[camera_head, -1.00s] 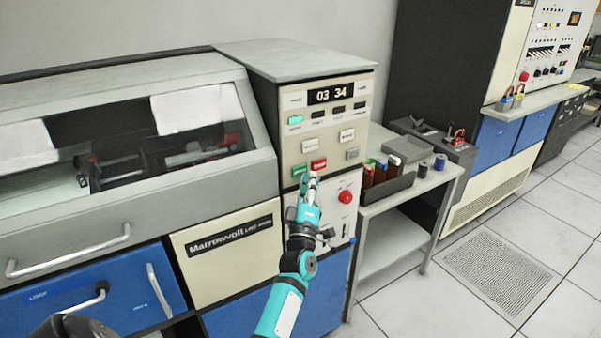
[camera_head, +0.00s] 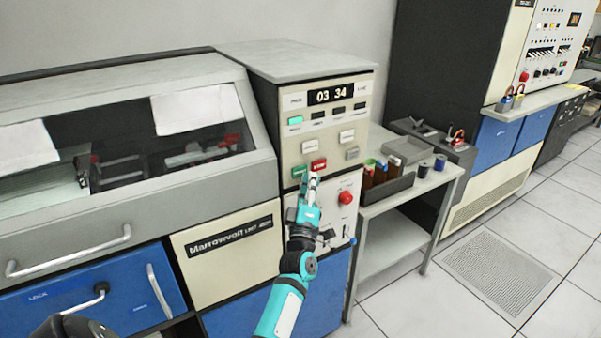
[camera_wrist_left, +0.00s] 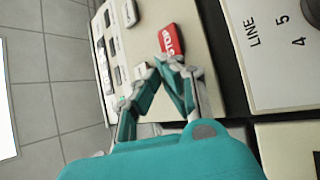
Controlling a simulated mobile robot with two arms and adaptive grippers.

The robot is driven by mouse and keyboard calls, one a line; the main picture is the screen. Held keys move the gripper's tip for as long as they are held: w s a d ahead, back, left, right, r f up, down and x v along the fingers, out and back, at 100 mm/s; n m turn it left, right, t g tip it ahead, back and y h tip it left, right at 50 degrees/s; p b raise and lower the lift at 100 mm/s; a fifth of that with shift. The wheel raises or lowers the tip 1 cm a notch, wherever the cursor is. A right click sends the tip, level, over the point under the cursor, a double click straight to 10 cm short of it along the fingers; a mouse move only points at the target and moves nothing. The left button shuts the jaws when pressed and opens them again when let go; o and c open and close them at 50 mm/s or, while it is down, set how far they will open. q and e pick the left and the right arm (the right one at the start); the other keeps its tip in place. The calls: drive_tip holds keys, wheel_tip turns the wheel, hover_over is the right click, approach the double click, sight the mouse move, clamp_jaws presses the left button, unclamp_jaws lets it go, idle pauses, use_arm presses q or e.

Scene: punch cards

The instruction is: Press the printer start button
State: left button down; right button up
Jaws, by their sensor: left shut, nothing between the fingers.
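The printer's control panel (camera_head: 322,128) has a green button (camera_head: 299,172) at its lower left and a red STOP button (camera_head: 318,165) just right of it. I take the green one as the start button; its label is too small to read. My left gripper (camera_head: 314,177) is shut and empty, with its fingertips just below and in front of these two buttons. In the left wrist view the red STOP button (camera_wrist_left: 171,39) shows beyond the fingertips (camera_wrist_left: 158,68). The green button is not visible there, probably hidden behind the fingers. I cannot tell whether the fingers touch the panel.
A red round knob (camera_head: 345,197) sits on the lower panel, right of the gripper. A grey side table (camera_head: 407,190) with trays and spools stands right of the printer. The printer's glazed cover (camera_head: 130,140) is to the left. Tiled floor is clear at the right.

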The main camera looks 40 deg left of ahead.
use_arm(q)
drive_tip(key=shift+w+a, duration=0.15)
drive_tip(key=shift+a, duration=0.25)
drive_tip(key=shift+w+a+b, duration=0.15)
drive_tip(key=shift+a+b, duration=0.15)
drive_tip(key=shift+a, duration=0.1)
idle(0.7)
drive_tip(key=shift+d, duration=0.2)
drive_tip(key=shift+s+d+p, duration=0.35)
drive_tip(key=shift+d, duration=0.25)
drive_tip(key=shift+d, duration=0.1)
drive_tip(key=d, duration=0.1)
drive_tip(key=s+d+p, duration=0.1)
drive_tip(key=d, duration=0.1)
drive_tip(key=s+d, duration=0.1)
drive_tip(key=shift+d+p, duration=0.2)
drive_tip(key=shift+p, duration=0.1)
